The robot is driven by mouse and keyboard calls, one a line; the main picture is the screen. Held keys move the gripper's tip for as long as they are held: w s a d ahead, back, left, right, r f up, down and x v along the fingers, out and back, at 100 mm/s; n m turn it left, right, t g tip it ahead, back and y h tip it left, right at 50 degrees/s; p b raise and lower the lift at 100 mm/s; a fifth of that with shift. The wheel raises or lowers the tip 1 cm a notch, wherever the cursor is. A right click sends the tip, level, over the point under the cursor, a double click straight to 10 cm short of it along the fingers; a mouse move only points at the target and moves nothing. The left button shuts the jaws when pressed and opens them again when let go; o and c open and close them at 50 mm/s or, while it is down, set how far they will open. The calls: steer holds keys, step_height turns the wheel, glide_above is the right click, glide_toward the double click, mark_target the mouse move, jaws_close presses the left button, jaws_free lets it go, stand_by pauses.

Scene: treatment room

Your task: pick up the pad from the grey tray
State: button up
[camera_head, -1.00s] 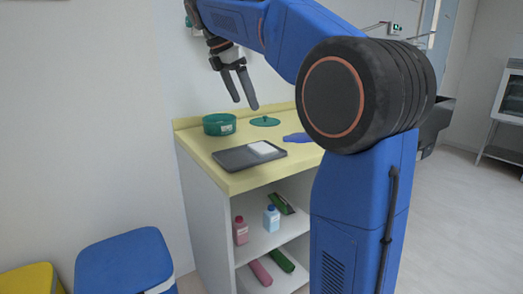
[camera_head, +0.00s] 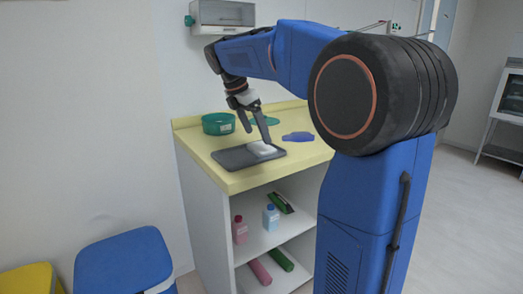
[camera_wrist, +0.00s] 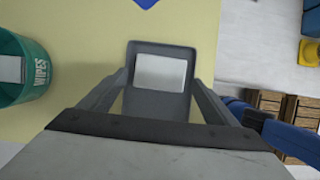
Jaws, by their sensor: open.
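The white pad (camera_head: 262,148) lies flat on the right part of the grey tray (camera_head: 231,157), which rests on the yellow counter top. My gripper (camera_head: 258,128) is above the tray with its fingers pointing down, close over the pad. In the wrist view the pad (camera_wrist: 161,72) lies ahead between my two fingers, and the tray's rim (camera_wrist: 160,46) frames it. My gripper (camera_wrist: 160,85) is open and holds nothing. Part of the tray is hidden behind my gripper in the wrist view.
A green tub (camera_head: 218,124), marked WIPES in the wrist view (camera_wrist: 22,70), stands left behind the tray. A dispenser (camera_head: 225,14) hangs on the wall above.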

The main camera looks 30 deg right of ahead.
mark_target(261, 146)
steer(key=x, duration=0.4)
steer(key=shift+s+f, duration=0.1)
steer(key=shift+f, duration=0.35)
steer(key=c, duration=0.7)
